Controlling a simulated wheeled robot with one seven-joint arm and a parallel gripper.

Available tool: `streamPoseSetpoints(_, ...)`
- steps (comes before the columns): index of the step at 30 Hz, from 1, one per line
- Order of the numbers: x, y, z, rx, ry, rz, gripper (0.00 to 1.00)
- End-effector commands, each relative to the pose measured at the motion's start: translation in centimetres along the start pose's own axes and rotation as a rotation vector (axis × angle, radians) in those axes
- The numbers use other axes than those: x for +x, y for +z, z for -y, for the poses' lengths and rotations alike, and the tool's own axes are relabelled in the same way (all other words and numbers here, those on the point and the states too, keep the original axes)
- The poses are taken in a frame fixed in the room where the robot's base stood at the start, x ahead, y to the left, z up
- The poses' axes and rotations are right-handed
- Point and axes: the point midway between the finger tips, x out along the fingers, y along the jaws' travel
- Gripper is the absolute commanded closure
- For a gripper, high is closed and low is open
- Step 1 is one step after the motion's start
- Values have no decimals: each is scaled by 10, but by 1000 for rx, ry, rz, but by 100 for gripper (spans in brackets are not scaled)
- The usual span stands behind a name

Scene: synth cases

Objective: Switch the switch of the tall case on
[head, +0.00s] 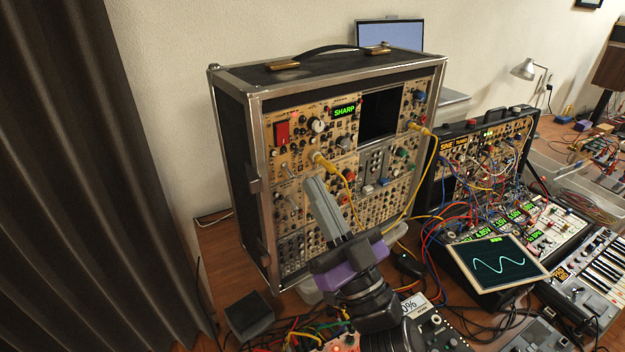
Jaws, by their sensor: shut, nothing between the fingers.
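The tall case (232,140) stands upright at the centre left, with a metal frame, a handle on top and a tan panel of knobs, jacks and cables. A red switch (282,132) sits in the upper left of its panel, beside a white knob (317,126) and left of a green "SHARP" display (345,112). The switch is too small to read its position. My gripper (313,184) is shut and empty in front of the panel, below and to the right of the red switch. It hides part of the lower panel.
A yellow plug and cable (322,160) stick out just above my fingertips. A smaller cabled case (485,150) and a screen with a wave (497,263) stand to the right. Cables crowd the table front. A dark curtain (90,180) hangs at left.

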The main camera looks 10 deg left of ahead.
Motion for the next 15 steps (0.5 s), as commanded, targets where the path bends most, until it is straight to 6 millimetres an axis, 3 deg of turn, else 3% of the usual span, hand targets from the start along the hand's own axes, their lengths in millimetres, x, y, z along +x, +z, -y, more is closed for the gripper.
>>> streamPoseSetpoints(9, -50, 12, 0, 0, 1, 1, 100)
streamPoseSetpoints(15, -62, 13, 0, 0, 0, 0, 100)
